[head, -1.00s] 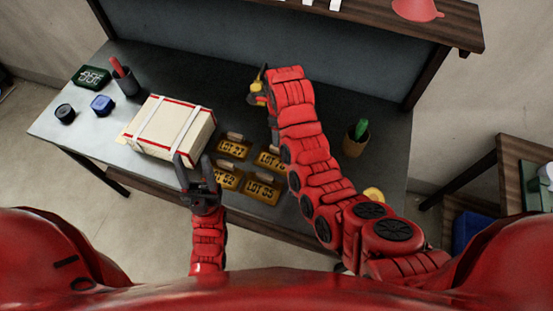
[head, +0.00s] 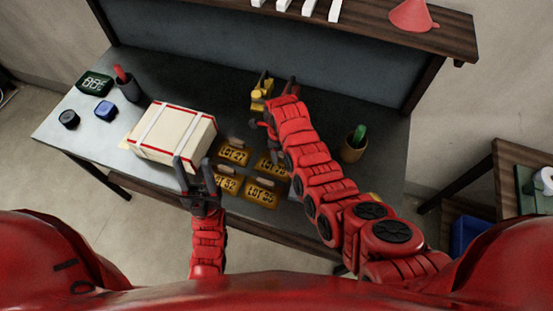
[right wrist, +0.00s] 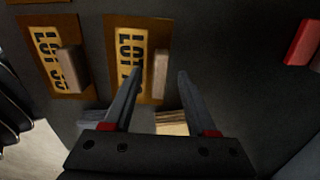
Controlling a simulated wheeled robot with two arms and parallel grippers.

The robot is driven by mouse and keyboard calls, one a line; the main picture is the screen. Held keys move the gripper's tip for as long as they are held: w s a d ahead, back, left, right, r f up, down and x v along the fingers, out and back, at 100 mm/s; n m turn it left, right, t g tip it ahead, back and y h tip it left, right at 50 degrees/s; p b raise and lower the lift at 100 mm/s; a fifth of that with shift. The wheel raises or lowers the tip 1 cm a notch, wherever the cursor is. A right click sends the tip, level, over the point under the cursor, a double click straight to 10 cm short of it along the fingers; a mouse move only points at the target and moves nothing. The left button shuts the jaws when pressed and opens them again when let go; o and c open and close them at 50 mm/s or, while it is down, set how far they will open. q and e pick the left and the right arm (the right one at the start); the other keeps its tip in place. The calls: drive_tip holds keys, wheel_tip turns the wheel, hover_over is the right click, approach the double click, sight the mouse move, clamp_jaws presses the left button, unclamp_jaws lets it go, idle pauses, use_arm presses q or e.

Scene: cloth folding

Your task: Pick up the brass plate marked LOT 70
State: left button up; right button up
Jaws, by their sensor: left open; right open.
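Several brass plates with wooden handles lie in two rows on the table. The back right plate (head: 268,163) is partly covered by my right arm; its LOT number is hard to read and fits LOT 70. In the right wrist view, a plate marked LOT (right wrist: 131,45) has its digits mostly hidden by a finger. My right gripper (right wrist: 160,75) is open, with that plate's handle (right wrist: 160,72) between its fingertips in the picture; contact cannot be told. My left gripper (head: 194,162) is open and empty beside the box.
Other plates are LOT 27 (head: 232,153), LOT 52 (head: 226,184) and one at front right (head: 262,193). A strapped white box (head: 172,133) stands left of them. A yellow object (head: 258,97) is behind, a cup (head: 352,149) at right.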

clamp_jaws()
idle(1.4)
